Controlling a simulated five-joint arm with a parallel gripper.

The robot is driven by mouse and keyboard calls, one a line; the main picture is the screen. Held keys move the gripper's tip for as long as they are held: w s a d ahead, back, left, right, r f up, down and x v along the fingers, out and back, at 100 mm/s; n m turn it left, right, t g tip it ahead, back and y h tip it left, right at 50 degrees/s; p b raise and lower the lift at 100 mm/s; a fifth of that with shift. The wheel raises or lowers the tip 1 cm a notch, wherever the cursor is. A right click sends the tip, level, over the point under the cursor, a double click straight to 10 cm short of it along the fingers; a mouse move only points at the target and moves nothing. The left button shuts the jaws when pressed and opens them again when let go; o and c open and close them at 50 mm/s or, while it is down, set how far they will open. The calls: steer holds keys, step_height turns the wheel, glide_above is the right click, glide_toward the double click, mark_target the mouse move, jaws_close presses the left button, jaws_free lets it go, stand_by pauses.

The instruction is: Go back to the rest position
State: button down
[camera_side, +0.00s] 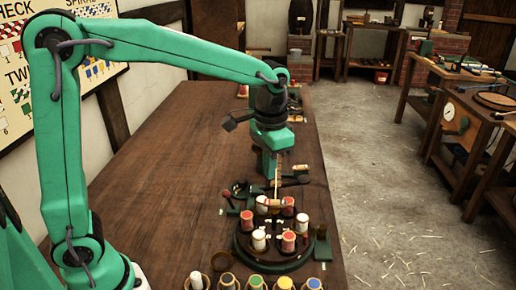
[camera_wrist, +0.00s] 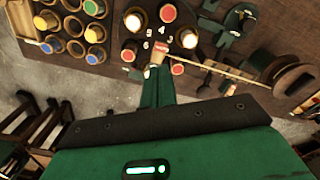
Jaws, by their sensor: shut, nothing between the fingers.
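My gripper (camera_side: 268,178) is shut and empty. It points down above the table, just behind the round dark bobbin stand (camera_side: 245,252). The stand carries several red-topped and white-topped bobbins, such as a red one (camera_side: 288,241) and a white one (camera_side: 259,240). In the wrist view the closed fingers (camera_wrist: 158,74) end close to the middle of the stand, among its bobbins and numbers. A pale cord (camera_wrist: 220,73) runs from the stand's middle toward a wooden reel (camera_wrist: 292,77). Whether the fingers touch the cord I cannot tell.
A row of coloured bobbins (camera_side: 256,282) stands at the table's near edge; a rack of them (camera_wrist: 72,28) shows in the wrist view. The wooden table (camera_side: 160,190) is bare to the left. Workbenches (camera_side: 470,130) stand across the floor at the right.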

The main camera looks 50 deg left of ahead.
steer(key=shift+r, duration=0.25)
steer(key=s+a+r+n+t, duration=0.1)
steer(key=s+a, duration=0.3)
steer(key=s, duration=0.4)
steer(key=s+a+r+n+t, duration=0.2)
steer(key=s+a+t, duration=0.2)
steer(key=s, duration=0.4)
steer(key=shift+s+t, duration=0.3)
steer(key=shift+s, duration=0.1)
steer(key=shift+w, duration=0.1)
